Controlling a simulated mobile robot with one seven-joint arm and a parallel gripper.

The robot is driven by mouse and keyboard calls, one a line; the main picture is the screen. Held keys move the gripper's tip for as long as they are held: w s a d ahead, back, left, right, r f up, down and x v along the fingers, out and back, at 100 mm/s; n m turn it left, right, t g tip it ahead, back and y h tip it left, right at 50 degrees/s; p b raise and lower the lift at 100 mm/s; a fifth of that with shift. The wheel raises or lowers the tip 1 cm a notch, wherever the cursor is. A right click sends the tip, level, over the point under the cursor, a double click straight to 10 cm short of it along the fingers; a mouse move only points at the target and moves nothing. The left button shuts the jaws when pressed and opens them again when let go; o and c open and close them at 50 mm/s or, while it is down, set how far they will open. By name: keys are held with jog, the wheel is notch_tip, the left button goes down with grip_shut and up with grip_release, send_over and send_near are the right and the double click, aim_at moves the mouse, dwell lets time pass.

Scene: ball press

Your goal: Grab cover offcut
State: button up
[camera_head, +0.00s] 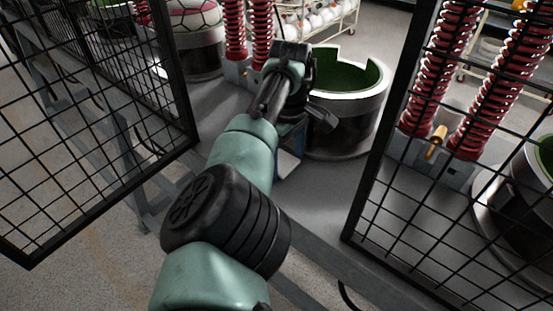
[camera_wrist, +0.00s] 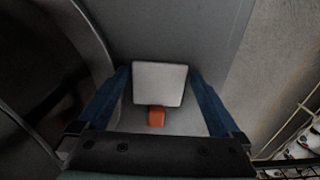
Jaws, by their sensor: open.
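In the wrist view, a pale square piece (camera_wrist: 160,84) lies on the grey surface, with a small orange piece (camera_wrist: 156,117) at its near edge. The pale piece looks like the cover offcut, though I cannot be sure of its name. My gripper (camera_wrist: 160,76) is open, with one blue finger to the left and one to the right of the pale piece. I cannot tell how high the fingertips are above the surface. In the head view, my gripper (camera_head: 289,160) points down beside the open press pot, and the pale piece is hidden.
A dark round press pot (camera_head: 345,125) with a green inside stands right of my gripper. Black mesh guards (camera_head: 455,130) flank the opening on both sides. Red springs (camera_head: 480,110) stand behind the right guard. A ball (camera_head: 195,15) sits on another pot at the back left.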

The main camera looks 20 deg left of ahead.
jog(key=c, duration=1.1)
